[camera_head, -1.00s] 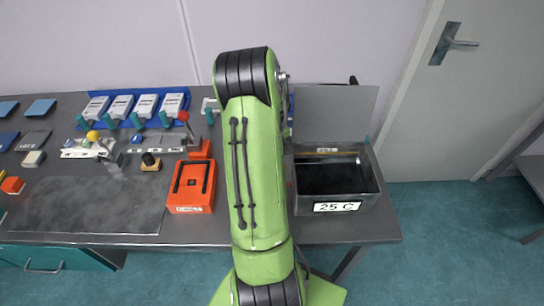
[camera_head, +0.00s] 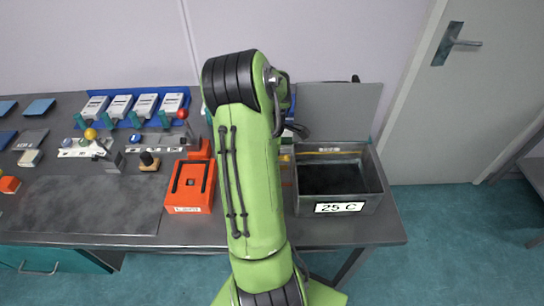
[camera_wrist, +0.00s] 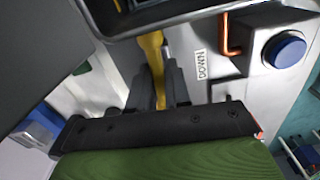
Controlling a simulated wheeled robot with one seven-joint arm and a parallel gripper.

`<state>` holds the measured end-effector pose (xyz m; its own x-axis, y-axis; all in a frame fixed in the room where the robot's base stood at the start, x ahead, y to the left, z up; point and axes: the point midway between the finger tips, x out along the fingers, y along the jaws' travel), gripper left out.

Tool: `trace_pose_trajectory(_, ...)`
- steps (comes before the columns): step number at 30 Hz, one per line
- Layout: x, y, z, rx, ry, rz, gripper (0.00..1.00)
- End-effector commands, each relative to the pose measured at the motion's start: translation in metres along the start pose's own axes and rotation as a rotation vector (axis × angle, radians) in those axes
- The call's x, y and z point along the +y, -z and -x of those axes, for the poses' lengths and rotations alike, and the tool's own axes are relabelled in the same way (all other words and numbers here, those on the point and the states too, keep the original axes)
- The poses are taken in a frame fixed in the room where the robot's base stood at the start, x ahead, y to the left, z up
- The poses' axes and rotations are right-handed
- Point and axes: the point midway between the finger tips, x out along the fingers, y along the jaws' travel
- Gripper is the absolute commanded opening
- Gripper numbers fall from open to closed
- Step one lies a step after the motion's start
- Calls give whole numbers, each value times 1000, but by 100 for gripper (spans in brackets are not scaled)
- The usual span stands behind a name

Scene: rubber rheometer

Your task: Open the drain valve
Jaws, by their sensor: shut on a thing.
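In the wrist view, my gripper (camera_wrist: 158,88) has its two dark fingers on either side of a yellow lever (camera_wrist: 152,48) and is shut on it. The lever runs up from between the fingers toward a dark-rimmed, box-like part at the top. I cannot tell for certain that this lever is the drain valve handle.
In the wrist view, a "DOWN" label (camera_wrist: 199,64), a copper pipe (camera_wrist: 229,35) and a blue button (camera_wrist: 284,50) sit right of the lever. In the head view, an orange box (camera_head: 190,187) stands left of my arm. The bench front left is clear.

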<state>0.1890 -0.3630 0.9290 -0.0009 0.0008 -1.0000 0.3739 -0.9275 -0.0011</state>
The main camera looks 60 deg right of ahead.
Motion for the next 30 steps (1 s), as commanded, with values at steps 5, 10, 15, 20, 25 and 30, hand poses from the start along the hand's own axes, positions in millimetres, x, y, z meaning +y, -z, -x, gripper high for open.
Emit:
trace_pose_trajectory(5,1,0,1,1,-5,66,0)
trace_pose_trajectory(10,1,0,1,1,-5,97,0)
trace_pose_trajectory(15,1,0,1,1,-6,106,0)
trace_pose_trajectory(20,1,0,2,1,-6,106,0)
trace_pose_trajectory(25,1,0,2,1,-6,106,25)
trace_pose_trajectory(30,0,0,1,1,-4,104,38)
